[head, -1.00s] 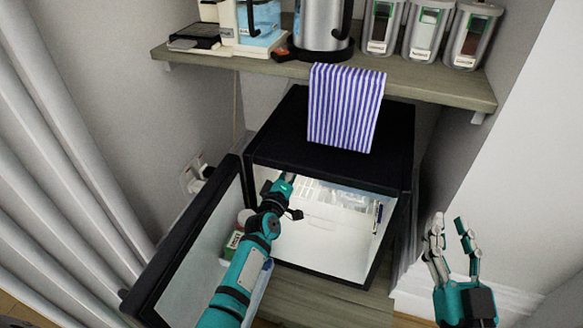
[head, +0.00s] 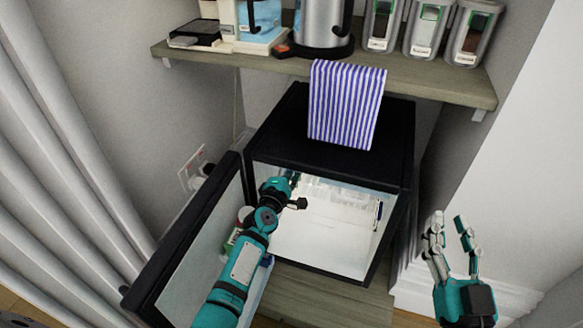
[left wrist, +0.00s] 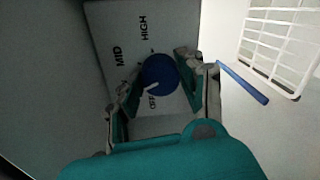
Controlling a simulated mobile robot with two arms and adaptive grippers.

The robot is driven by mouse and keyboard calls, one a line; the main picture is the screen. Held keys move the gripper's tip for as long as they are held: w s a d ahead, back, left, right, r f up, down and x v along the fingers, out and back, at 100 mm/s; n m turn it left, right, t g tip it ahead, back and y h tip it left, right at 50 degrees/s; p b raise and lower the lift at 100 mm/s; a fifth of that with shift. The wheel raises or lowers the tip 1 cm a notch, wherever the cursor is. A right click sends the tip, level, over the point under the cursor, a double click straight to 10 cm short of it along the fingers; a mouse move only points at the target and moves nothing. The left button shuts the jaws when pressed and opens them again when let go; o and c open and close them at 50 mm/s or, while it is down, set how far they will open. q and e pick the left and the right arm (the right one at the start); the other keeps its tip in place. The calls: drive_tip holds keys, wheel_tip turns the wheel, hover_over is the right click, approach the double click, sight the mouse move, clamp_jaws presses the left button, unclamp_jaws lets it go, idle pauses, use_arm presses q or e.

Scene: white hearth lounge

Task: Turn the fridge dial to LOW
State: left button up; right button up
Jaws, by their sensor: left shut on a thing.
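The blue fridge dial (left wrist: 160,74) is on a pale panel marked MID, HIGH and OFF in the left wrist view. Its white pointer slants down and left, just above and left of OFF; no LOW label is visible, and a finger covers part of the panel there. My left gripper (left wrist: 158,80) is shut on the dial, one finger on either side. In the head view my left arm reaches into the open black fridge (head: 300,110), and its fingertips and the dial are hard to make out. My right gripper (head: 448,235) is open and empty, right of the fridge.
The fridge door (head: 185,255) stands open on the left, close beside my left arm. A white wire rack (left wrist: 280,40) and a blue bar (left wrist: 243,83) are near the left gripper. A striped towel (head: 345,105) lies on the fridge top, below a loaded shelf (head: 430,75).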

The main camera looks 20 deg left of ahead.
idle(0.4)
use_arm(q)
drive_tip(key=o, duration=1.1)
drive_tip(key=shift+o, duration=0.2)
drive_tip(key=s, duration=1.2)
drive_tip(key=shift+a+r, duration=0.3)
drive_tip(key=shift+r, duration=0.05)
